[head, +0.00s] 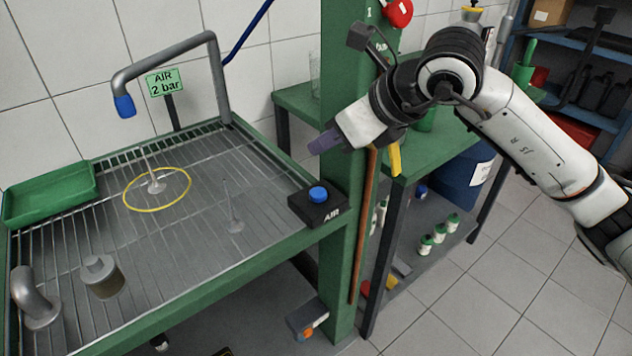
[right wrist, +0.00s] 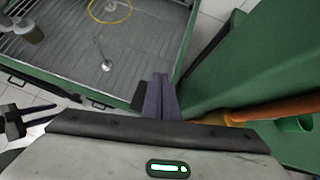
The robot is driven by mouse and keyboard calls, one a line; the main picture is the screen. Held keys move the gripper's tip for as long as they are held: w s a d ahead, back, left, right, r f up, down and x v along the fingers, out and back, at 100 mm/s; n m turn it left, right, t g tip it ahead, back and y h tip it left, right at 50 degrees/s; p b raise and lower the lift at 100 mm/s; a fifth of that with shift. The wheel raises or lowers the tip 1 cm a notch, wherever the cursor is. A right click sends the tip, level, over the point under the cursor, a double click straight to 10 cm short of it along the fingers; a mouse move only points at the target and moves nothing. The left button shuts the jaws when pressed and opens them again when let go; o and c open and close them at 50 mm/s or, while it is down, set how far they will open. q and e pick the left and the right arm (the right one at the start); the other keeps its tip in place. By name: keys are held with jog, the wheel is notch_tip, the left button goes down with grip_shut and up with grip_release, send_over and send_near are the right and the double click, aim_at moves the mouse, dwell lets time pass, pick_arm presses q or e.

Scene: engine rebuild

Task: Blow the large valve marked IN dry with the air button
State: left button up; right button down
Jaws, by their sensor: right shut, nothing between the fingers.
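A valve (head: 156,187) stands stem up inside a yellow ring (head: 157,208) on the wire rack, under the blue-tipped air nozzle (head: 125,106). A second valve (head: 236,226) stands stem up nearer the rack's right side, outside the ring; it also shows in the right wrist view (right wrist: 106,65). I cannot read an IN mark on either. The blue air button (head: 318,193) sits on a black box marked AIR at the rack's right edge. My right gripper (head: 323,143) is shut and empty, above the button and apart from it. My left gripper is not in view.
A green post (head: 345,250) rises just right of the button box. A green tray (head: 50,194), a grey cylindrical part (head: 101,277) and a curved pipe piece (head: 35,298) are on the rack. A green bench (head: 450,140) stands behind my right arm.

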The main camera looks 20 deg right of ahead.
aim_at(323, 196)
pick_arm(q)
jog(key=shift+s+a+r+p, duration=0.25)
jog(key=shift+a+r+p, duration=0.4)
jog(key=shift+p, duration=0.8)
pick_arm(e)
jog(key=shift+r+m, duration=0.35)
jog(key=shift+m, duration=1.4)
jog(key=shift+r+m, duration=0.35)
jog(key=shift+m, duration=1.45)
jog(key=shift+r+m, duration=0.35)
jog(key=shift+m, duration=1.4)
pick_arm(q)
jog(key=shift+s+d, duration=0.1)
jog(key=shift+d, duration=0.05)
pick_arm(e)
jog(key=shift+f, duration=0.1)
